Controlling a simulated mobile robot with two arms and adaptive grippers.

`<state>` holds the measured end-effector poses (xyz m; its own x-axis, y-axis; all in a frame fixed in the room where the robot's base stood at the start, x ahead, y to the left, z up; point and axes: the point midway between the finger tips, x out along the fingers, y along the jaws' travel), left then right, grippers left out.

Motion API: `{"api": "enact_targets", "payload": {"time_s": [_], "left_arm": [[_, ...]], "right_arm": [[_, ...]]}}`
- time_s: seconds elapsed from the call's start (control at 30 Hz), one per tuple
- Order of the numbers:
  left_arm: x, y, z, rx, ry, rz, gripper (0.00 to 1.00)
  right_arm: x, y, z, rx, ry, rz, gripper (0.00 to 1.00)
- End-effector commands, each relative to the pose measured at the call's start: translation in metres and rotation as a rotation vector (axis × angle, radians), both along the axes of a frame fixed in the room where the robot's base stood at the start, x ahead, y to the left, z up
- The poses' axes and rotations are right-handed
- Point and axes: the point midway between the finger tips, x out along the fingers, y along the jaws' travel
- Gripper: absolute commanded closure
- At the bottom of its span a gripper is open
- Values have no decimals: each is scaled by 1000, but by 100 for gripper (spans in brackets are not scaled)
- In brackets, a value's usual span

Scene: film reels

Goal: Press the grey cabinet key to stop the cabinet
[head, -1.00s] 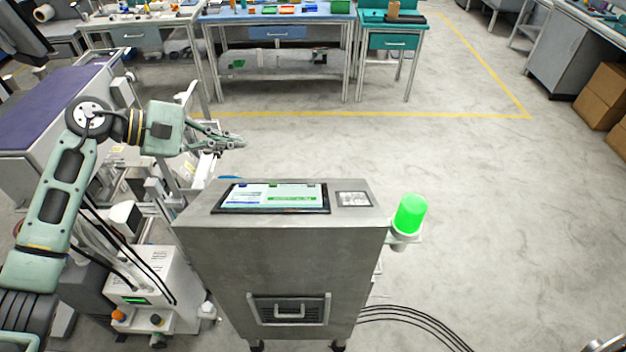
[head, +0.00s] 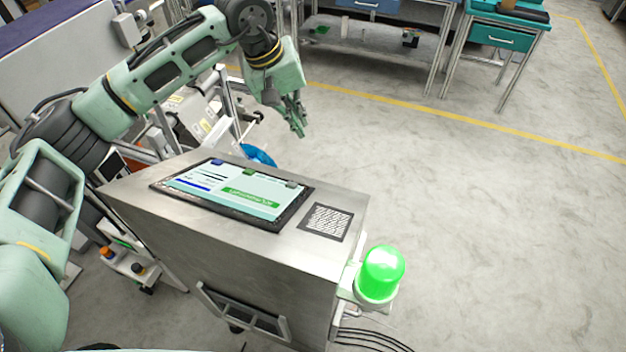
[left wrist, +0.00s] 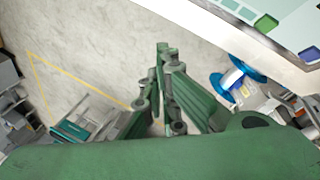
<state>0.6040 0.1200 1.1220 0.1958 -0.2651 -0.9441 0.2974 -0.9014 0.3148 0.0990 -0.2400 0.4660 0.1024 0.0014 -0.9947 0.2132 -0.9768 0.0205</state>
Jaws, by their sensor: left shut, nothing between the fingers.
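The grey metal cabinet (head: 215,250) stands in front of me with a tilted screen (head: 225,200) on its top. Along the screen's far edge sit a blue key (head: 217,161), a green key (head: 248,171) and, at the right end, the grey key (head: 293,184). My left gripper (head: 298,131) is shut and empty, pointing down beyond the cabinet's far edge, apart from the keys. In the left wrist view its fingers (left wrist: 163,48) are together. The green key (left wrist: 266,22) and blue key (left wrist: 309,54) show there at upper right; the grey key does not. My right gripper is out of view.
A green lamp (head: 380,272) glows at the cabinet's right side, beside a printed label plate (head: 326,222). A blue reel (head: 258,154) and other equipment lie behind the cabinet. Workbenches (head: 490,40) stand at the back. The floor to the right is clear.

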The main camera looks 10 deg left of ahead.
Motion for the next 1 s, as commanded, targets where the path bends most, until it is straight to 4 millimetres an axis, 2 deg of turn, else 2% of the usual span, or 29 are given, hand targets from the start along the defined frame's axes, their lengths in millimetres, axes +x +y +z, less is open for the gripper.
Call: {"api": "enact_targets", "payload": {"time_s": [0.2, 0.43, 0.7, 0.87, 0.9, 1.0], "left_arm": [[0, 0, 1, -1, 0, 0, 100], [-4, 0, -7, -2, 1, -1, 100], [-21, 4, -38, -1, 2, -1, 100], [-31, 6, -57, -2, 1, -1, 100], [-33, 6, -64, -2, 0, -1, 100], [-38, 7, -71, -2, -1, 0, 100]], "right_arm": [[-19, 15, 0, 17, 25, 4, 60], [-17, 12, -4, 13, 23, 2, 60], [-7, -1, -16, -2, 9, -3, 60], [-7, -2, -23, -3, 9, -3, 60], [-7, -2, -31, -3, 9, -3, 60], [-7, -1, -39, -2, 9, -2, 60]]}}
